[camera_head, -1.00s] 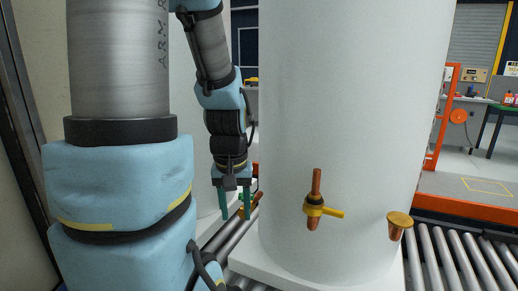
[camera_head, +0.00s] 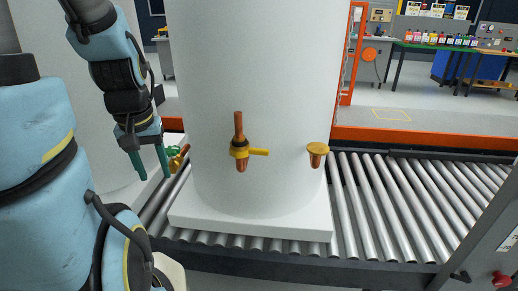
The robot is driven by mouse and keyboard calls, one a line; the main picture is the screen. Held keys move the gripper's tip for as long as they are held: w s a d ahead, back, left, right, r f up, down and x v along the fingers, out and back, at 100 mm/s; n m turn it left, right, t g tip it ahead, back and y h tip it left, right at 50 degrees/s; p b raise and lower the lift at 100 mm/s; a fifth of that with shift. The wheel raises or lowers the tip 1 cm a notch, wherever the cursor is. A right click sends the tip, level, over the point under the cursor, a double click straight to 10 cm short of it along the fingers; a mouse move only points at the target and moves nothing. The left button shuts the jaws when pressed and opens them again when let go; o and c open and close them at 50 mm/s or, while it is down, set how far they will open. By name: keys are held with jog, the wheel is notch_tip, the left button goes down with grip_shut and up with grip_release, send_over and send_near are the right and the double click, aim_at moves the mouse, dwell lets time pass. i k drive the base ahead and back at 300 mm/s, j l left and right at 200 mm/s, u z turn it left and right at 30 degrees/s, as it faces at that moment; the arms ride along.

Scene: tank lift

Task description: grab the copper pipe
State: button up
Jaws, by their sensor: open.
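A copper pipe (camera_head: 239,124) stands upright on the front of the large white tank (camera_head: 262,70), with a brass valve and a yellow lever (camera_head: 258,152) around its middle. A second short copper stub (camera_head: 315,160) with a brass cap (camera_head: 318,149) sticks out of the tank to the right. Another copper fitting with a green handle (camera_head: 176,157) shows at the tank's left side, partly behind my gripper. My gripper (camera_head: 154,176) points down at the left of the tank. Its two green fingers are apart with nothing visible between them. It is clear of the upright pipe.
The tank stands on a white square base (camera_head: 250,226) on a roller conveyor (camera_head: 385,205). An orange rail (camera_head: 420,137) runs behind the conveyor. Another pale tank stands at the left. A grey panel with a red button (camera_head: 502,279) is at the lower right.

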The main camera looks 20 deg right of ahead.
aim_at(238, 137)
jog(key=k+l, duration=0.1)
jog(key=l, duration=0.3)
jog(key=k+l, duration=0.1)
jog(key=l, duration=0.35)
jog(key=k+l, duration=0.1)
jog(key=l, duration=0.3)
jog(key=k+l+u, duration=0.1)
jog(key=l+u, duration=0.15)
jog(key=k+l+u, duration=0.2)
jog(key=l, duration=0.25)
jog(key=k+l+u, duration=0.1)
jog(key=l+u, duration=0.15)
jog(key=k+l+u, duration=0.25)
jog(key=i+l+u, duration=0.1)
jog(key=u, duration=1.25)
